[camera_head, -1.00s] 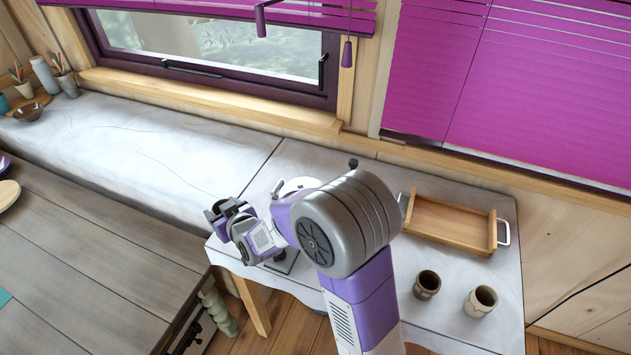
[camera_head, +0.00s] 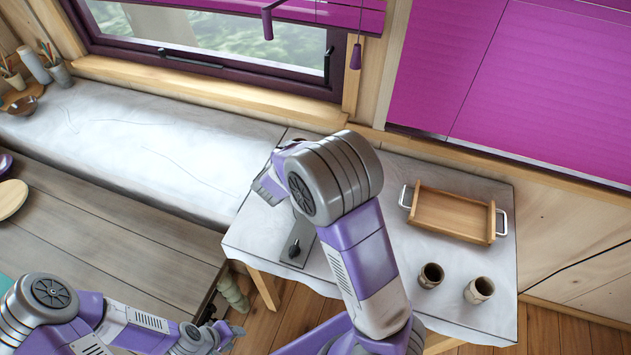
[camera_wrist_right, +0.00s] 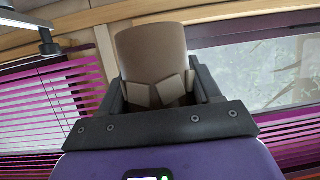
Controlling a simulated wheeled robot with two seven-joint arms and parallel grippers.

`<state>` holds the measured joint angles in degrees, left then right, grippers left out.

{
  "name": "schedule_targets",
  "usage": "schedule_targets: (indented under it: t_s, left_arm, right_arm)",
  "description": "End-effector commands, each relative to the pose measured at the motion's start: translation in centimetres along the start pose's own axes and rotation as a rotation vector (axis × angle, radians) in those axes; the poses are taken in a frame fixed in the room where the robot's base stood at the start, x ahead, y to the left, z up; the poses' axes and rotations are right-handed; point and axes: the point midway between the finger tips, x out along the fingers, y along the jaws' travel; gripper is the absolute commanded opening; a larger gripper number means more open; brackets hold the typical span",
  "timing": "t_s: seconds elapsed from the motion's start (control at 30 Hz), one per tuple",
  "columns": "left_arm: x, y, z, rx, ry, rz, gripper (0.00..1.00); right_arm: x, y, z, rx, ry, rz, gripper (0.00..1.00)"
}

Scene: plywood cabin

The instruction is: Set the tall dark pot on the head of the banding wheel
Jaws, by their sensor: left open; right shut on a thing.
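My right gripper (camera_wrist_right: 158,88) is shut on a tall brownish dark pot (camera_wrist_right: 150,47), which stands up between the fingers in the right wrist view. In the head view my right arm reaches over the cloth-covered table (camera_head: 380,235), and its wrist and forearm hide the held pot. The banding wheel's head cannot be made out behind this arm. A flat grey slab with a black knob (camera_head: 294,250) shows just below the arm; I cannot tell whether it belongs to the wheel. My left gripper (camera_head: 230,333) is open and empty at the bottom left, low in front of the bench.
A wooden tray (camera_head: 452,216) with metal handles lies at the table's back right. A dark cup (camera_head: 431,275) and a paler cup (camera_head: 479,290) stand at the front right. Window and purple blinds (camera_head: 530,80) are behind. The long pale bench top (camera_head: 150,150) is mostly clear.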

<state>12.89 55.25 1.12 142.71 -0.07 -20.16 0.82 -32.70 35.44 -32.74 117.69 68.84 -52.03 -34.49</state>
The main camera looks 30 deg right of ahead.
Motion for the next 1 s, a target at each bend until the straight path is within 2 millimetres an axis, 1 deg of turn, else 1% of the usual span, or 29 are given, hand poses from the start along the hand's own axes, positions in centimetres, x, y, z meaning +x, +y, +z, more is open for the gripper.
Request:
schedule_targets:
  t_s: [0.03, 0.1, 0.2, 0.3, 0.37, 0.43, 0.63, 0.83, 1.0]
  left_arm:
    - [-1.9, 0.7, 0.1, 0.000, 0.000, 0.000, 0.43]
    - [-3.0, 1.1, 0.1, 0.000, 0.000, 0.000, 0.43]
    - [-4.1, 1.6, 0.2, 0.000, 0.000, 0.000, 0.43]
    - [-4.7, 1.8, 0.2, 0.000, 0.000, 0.000, 0.43]
    - [-4.8, 1.8, 0.2, 0.000, 0.000, 0.000, 0.43]
    - [-4.8, 1.8, 0.2, 0.000, 0.000, 0.000, 0.43]
    - [-4.5, 1.7, 0.2, 0.000, 0.000, 0.000, 0.43]
    - [-4.5, 1.7, 0.2, 0.000, 0.000, 0.000, 0.43]
    - [-4.4, 1.7, 0.2, 0.000, 0.000, 0.000, 0.43]
  right_arm:
    - [-0.4, 1.1, -1.1, 0.027, -0.001, 0.078, 0.28]
    - [-0.7, 2.5, -1.2, 0.070, -0.001, 0.182, 0.28]
    - [-1.3, 4.2, -0.9, 0.120, 0.000, 0.299, 0.28]
    - [-1.8, 5.1, -0.5, 0.152, -0.001, 0.370, 0.28]
    - [-1.9, 5.4, -0.1, 0.162, -0.001, 0.394, 0.28]
    - [-1.6, 5.6, 0.9, 0.165, -0.001, 0.409, 0.28]
    - [-0.2, 5.7, 4.5, 0.166, -0.001, 0.412, 0.28]
    - [0.6, 5.7, 6.2, 0.170, -0.001, 0.409, 0.28]
    - [1.5, 5.6, 8.5, 0.168, -0.001, 0.409, 0.28]
